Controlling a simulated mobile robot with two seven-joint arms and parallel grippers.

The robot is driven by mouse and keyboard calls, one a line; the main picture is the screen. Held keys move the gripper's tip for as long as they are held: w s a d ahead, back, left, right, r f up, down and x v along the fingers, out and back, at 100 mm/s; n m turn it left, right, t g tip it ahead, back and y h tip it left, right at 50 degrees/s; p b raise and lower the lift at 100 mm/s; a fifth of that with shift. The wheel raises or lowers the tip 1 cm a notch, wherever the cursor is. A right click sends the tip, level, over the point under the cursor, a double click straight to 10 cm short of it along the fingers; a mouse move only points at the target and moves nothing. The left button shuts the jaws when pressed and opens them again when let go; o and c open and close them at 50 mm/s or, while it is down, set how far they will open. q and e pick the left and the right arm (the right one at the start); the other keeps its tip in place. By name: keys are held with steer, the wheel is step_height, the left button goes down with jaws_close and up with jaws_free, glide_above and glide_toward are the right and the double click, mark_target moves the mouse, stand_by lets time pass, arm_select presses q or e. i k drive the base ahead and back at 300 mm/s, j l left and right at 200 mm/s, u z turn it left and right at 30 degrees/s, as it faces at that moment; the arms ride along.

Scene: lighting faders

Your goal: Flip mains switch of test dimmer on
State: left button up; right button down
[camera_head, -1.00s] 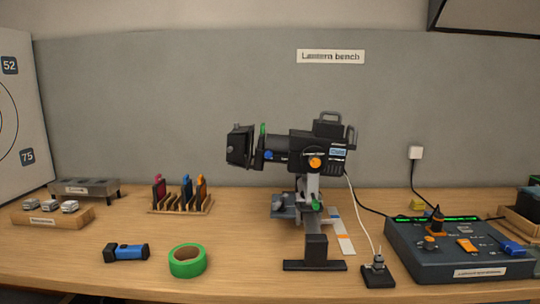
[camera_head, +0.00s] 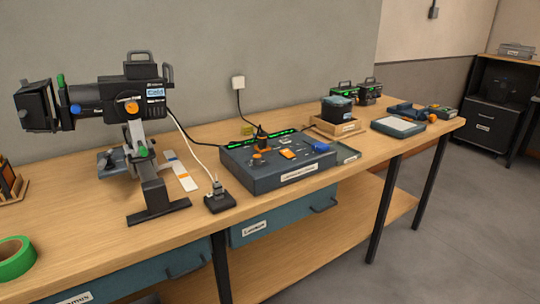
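A dark blue-grey control box (camera_head: 262,181), which looks like the test dimmer, sits on the bench in the middle of the head view. Its front label is too small to read. A green lit strip (camera_head: 283,135) runs along its back edge. On top are a black plug-like part with an orange base (camera_head: 261,134), an orange knob (camera_head: 257,158), a flat orange part (camera_head: 287,154) and a blue part (camera_head: 321,147). I cannot tell which one is the mains switch or its position. Neither of my grippers is in view.
The lantern (camera_head: 145,95) stands left of the box, with a small black socket block (camera_head: 219,203) between them. Green tape (camera_head: 15,258) lies at far left. A wooden tray (camera_head: 336,127) with a dark block stands behind right. Blue drawers (camera_head: 281,218) hang under the bench.

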mark_target(286, 153)
steer(key=i+l+u, duration=0.45)
steer(key=l, duration=0.25)
steer(key=l+u, duration=0.25)
steer(key=l, duration=0.15)
steer(key=i+l+u, duration=0.2)
steer(key=l, duration=0.25)
steer(key=k+j, duration=0.05)
steer(key=k, duration=0.05)
